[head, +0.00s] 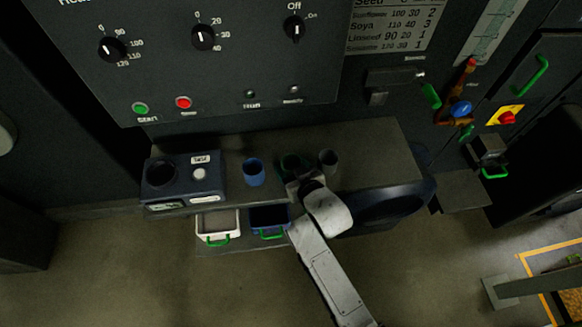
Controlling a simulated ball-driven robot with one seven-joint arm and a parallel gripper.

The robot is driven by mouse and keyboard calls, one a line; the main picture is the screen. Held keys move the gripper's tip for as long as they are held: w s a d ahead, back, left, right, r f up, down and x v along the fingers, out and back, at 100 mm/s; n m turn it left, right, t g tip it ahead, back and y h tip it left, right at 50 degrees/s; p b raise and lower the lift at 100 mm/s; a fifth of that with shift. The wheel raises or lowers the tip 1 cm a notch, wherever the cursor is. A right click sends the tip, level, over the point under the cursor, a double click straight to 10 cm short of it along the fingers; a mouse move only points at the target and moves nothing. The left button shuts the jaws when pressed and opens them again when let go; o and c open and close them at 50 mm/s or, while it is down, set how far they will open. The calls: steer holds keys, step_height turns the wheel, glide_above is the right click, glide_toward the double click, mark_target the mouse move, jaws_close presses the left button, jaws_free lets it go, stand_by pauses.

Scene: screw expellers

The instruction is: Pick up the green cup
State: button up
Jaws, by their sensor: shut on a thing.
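The green cup (291,162) stands upright on the dark shelf below the control panel, between a blue cup (253,172) and a dark grey cup (328,161). My gripper (294,178) reaches in from the front and is shut on the green cup. The gripper's end and my white arm hide the cup's lower part, and the fingers are small and dark here. I cannot tell whether the cup's base touches the shelf.
A dark blue device (184,180) sits left on the shelf (378,150). Below it are a white tray (217,224) and a blue tray (268,220) with green handles. A dark round basin (392,204) is at right. The shelf's right part is clear.

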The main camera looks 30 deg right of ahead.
steer(key=shift+c, duration=0.5)
steer(key=shift+r, duration=0.1)
steer(key=shift+r, duration=0.55)
steer(key=s+a+r+b, duration=0.1)
steer(key=s+r, duration=1)
steer(key=s, duration=0.3)
steer(key=shift+a+r, duration=0.15)
steer(key=shift+r, duration=0.2)
steer(key=shift+s, duration=0.1)
